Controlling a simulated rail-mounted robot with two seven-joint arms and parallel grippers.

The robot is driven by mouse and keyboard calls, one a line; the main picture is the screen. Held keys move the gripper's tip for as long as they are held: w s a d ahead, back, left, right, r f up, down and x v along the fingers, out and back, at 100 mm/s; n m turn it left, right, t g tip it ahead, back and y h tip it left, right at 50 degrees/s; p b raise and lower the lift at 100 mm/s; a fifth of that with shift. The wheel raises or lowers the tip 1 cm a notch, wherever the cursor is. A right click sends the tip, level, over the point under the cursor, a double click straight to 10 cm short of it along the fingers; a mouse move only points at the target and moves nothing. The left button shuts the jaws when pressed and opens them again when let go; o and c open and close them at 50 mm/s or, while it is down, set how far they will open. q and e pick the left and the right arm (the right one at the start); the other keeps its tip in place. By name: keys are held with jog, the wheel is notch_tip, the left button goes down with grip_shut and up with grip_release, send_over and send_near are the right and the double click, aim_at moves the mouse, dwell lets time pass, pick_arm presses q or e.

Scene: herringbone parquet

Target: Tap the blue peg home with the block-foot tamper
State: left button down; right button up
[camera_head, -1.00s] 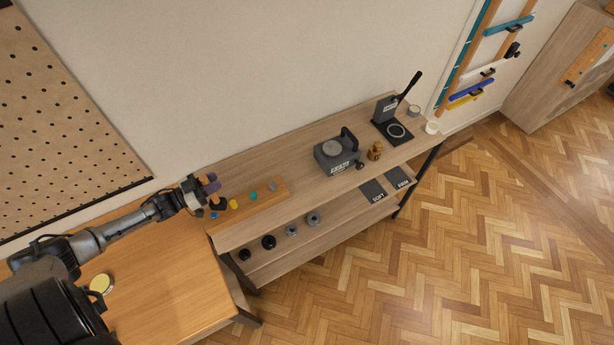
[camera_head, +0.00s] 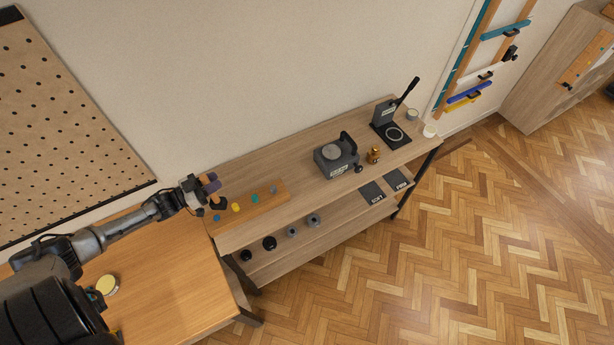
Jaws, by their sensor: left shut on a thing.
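The blue peg (camera_head: 217,217) sits at the near left end of a wooden peg block (camera_head: 283,186) on the bench. I cannot tell how far it stands out. My left gripper (camera_head: 207,186) is shut on the tamper (camera_head: 213,185), whose purple part shows at the fingers. A dark part, probably its foot (camera_head: 218,204), hangs just above the block, behind the blue peg in the picture. I cannot tell whether it touches anything. A yellow peg (camera_head: 236,207), a teal peg (camera_head: 254,198) and a grey-blue peg (camera_head: 273,190) stand in the same row. My right gripper is not in view.
A grey machine (camera_head: 337,160), a small brass item (camera_head: 374,155) and a lever press (camera_head: 388,112) stand farther right on the bench. Several dark and grey round pieces (camera_head: 269,243) sit on the shelf below. A table (camera_head: 160,290) with a yellow-topped tin (camera_head: 107,285) lies at the left.

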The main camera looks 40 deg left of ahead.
pick_arm(q)
jog(key=shift+r, duration=0.15)
notch_tip(320, 180, up, 8)
dwell(0.6)
dwell(0.4)
